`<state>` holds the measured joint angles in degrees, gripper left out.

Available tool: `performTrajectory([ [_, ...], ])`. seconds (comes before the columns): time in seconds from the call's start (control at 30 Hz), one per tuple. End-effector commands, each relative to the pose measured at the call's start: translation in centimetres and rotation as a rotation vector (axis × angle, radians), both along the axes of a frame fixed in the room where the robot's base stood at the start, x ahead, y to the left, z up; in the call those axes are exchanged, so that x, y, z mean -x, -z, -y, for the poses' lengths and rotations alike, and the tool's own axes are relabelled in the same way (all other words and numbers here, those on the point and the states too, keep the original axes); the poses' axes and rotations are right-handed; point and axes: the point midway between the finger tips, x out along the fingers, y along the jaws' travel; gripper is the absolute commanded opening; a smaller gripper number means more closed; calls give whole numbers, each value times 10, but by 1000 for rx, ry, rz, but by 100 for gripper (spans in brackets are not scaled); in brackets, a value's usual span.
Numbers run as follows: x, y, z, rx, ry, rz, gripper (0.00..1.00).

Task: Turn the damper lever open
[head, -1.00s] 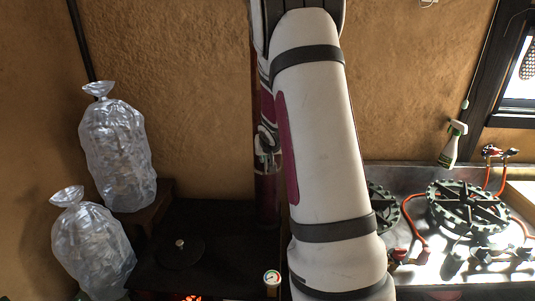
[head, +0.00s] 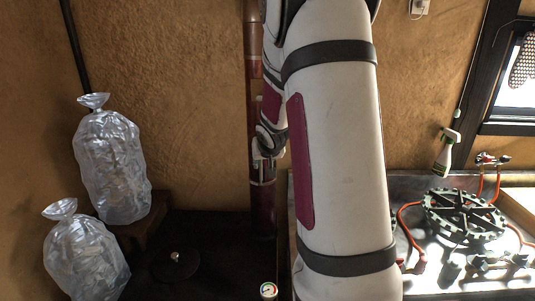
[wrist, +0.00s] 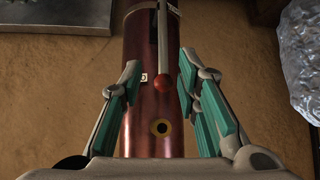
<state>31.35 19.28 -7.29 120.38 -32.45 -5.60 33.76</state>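The damper lever (wrist: 163,45) is a thin grey rod with a red ball at its end. In the wrist view it lies along the front of the dark red stove pipe (wrist: 140,110), nearly in line with it. My gripper (wrist: 161,66) is open, with teal pads to either side of the red ball. No contact with the lever shows. In the head view my gripper (head: 268,146) is in front of the pipe (head: 262,205), partly behind my white arm, and the lever cannot be made out.
The black stove top (head: 215,255) is below the pipe. Two clear filled bags (head: 110,165) stand at the left. A metal counter at the right holds a burner (head: 463,214) with orange hoses. A spray bottle (head: 446,152) is near the wall.

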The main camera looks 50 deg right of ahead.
Motion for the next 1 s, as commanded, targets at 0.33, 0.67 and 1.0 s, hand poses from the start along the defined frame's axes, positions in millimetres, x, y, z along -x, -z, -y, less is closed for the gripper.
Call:
performTrajectory([
  [0.33, 31, -38, -18, 0, 4, 4, 30],
  [0.67, 38, -47, -25, 1, 1, 0, 30],
  [1.0, 38, -48, -25, 1, 0, 2, 30],
])
